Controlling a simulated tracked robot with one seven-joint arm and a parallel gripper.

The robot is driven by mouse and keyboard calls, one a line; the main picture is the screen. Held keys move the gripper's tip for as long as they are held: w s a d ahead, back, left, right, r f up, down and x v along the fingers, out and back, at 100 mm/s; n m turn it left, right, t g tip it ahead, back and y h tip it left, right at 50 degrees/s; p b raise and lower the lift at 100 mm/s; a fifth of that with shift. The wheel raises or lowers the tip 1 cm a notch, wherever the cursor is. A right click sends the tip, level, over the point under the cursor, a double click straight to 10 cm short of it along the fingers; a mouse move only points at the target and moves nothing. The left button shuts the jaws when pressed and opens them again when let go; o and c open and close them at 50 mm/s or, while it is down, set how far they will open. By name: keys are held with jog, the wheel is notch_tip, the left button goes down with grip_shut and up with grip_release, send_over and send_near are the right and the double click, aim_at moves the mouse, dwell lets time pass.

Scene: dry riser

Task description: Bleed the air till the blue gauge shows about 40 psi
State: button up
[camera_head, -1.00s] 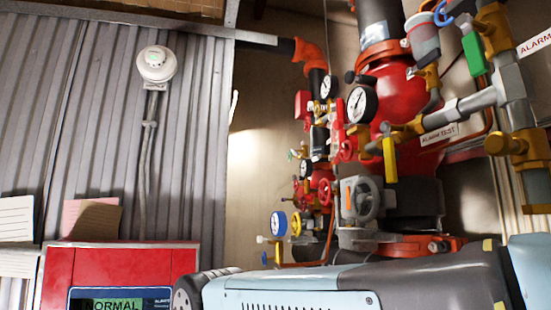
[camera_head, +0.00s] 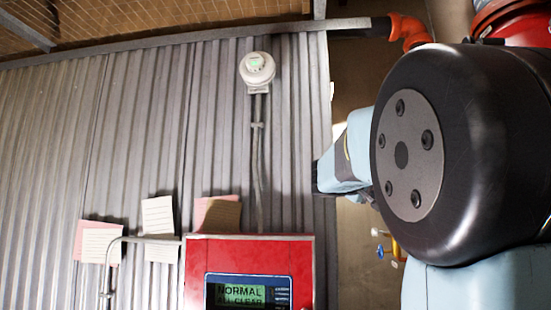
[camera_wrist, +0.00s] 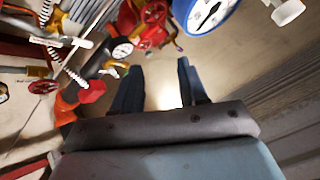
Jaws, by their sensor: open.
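The blue gauge (camera_wrist: 222,22) shows large at the top of the wrist view, cut off by the edge. Its white face is only partly visible and I cannot read the pressure. It also shows small and partly cut off in the head view (camera_head: 380,252), low beside my arm. A white knob (camera_wrist: 288,12) sits to the right of the gauge in the wrist view. My gripper (camera_wrist: 160,72) is open and empty, its two dark fingers pointing toward the pipework, below the gauge in the picture and apart from it.
Red valves and pipes (camera_wrist: 152,22) and a smaller white gauge (camera_wrist: 122,50) crowd the wrist view's upper left. A red handwheel (camera_wrist: 42,87) is at left. A red alarm panel (camera_head: 250,248) reads NORMAL. A grey corrugated wall (camera_head: 140,130) fills the head view's left.

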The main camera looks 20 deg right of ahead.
jog(key=w+d+r+h, duration=0.1)
jog(key=d+r, duration=0.4)
jog(key=d, duration=0.1)
jog(key=w+d+r+h, duration=0.2)
jog(key=d+r, duration=0.4)
jog(key=d, duration=0.1)
jog(key=w+d+r+h, duration=0.2)
jog(key=d+r, duration=0.4)
jog(key=d, duration=0.1)
jog(key=shift+w+d, duration=0.1)
jog(key=shift+d, duration=0.1)
jog(key=shift+c, duration=0.4)
